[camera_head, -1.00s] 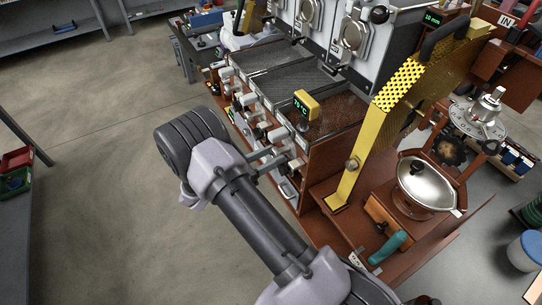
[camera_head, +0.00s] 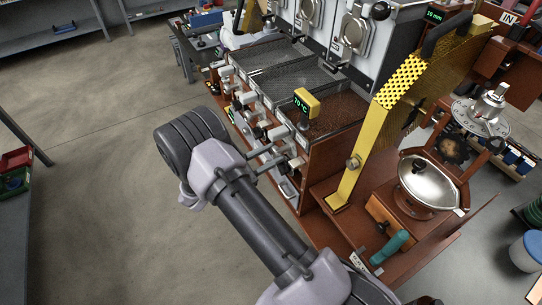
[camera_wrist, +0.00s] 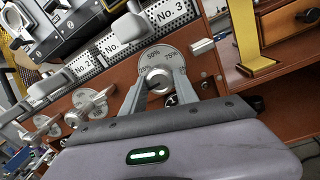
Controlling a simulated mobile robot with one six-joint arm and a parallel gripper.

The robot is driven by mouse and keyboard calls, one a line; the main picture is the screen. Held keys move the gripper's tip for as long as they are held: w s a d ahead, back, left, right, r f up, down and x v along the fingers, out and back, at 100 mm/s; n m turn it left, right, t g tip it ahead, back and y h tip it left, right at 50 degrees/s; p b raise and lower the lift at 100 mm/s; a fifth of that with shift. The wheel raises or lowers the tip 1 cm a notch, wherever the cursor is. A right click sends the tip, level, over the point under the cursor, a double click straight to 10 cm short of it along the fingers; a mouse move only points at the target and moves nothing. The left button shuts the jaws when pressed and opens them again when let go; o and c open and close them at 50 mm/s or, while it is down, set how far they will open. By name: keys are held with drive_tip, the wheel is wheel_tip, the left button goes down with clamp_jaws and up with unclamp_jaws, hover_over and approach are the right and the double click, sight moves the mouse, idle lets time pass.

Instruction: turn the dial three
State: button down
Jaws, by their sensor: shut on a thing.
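The fingers cover the lower part of the plate, so the pointer's exact setting cannot be told. In the head view, my arm reaches to the roaster's front and the gripped knob is hard to make out.
Other dials (camera_wrist: 92,100) sit along the same front to the left in the wrist view. A yellow bracket (camera_head: 350,170) and a metal bowl (camera_head: 428,184) stand right of the roaster. A small display (camera_head: 304,103) reads 70 °C.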

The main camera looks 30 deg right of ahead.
drive_tip(key=m+b, duration=0.1)
drive_tip(key=m, duration=0.5)
drive_tip(key=shift+f+b, duration=0.15)
drive_tip(key=shift+b, duration=0.2)
drive_tip(key=m+b, duration=0.4)
drive_tip(key=m, duration=0.5)
drive_tip(key=m+g+b, duration=0.1)
drive_tip(key=m+b, duration=0.3)
drive_tip(key=m, duration=0.5)
drive_tip(key=m+g+b, duration=0.1)
drive_tip(key=m+b, duration=0.4)
drive_tip(key=m, duration=0.4)
drive_tip(key=shift+r, duration=0.25)
drive_tip(key=m, duration=0.5)
drive_tip(key=shift+r+m+y, duration=0.1)
drive_tip(key=shift+m+y, duration=0.2)
drive_tip(key=m, duration=0.5)
drive_tip(key=shift+m, duration=0.5)
drive_tip(key=c, duration=0.9)
unclamp_jaws()
drive_tip(key=shift+c, duration=0.2)
